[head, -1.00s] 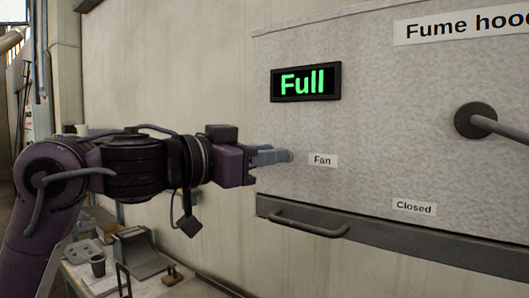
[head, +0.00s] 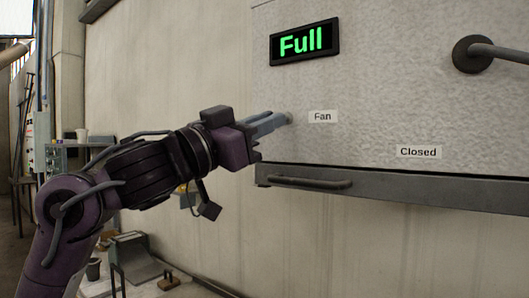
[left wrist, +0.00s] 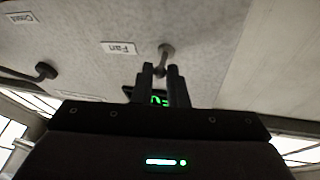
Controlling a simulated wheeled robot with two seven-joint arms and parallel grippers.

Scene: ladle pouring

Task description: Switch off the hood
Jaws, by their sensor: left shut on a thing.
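The fume hood (head: 400,100) is a grey speckled panel on the right of the head view. Its display (head: 304,42) reads "Full" in green. The fan knob (left wrist: 167,50), a small grey round knob, sits beside the "Fan" label (head: 322,117). My left gripper (head: 287,119) is shut on the knob, its fingers against the panel's left side. In the left wrist view the two dark fingers (left wrist: 160,70) close around the knob's stem, and the display shows partly between them. My right gripper is not in view.
A round-based handle (head: 473,54) juts out at upper right. A bench with a dark cup (head: 93,269) stands at lower left.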

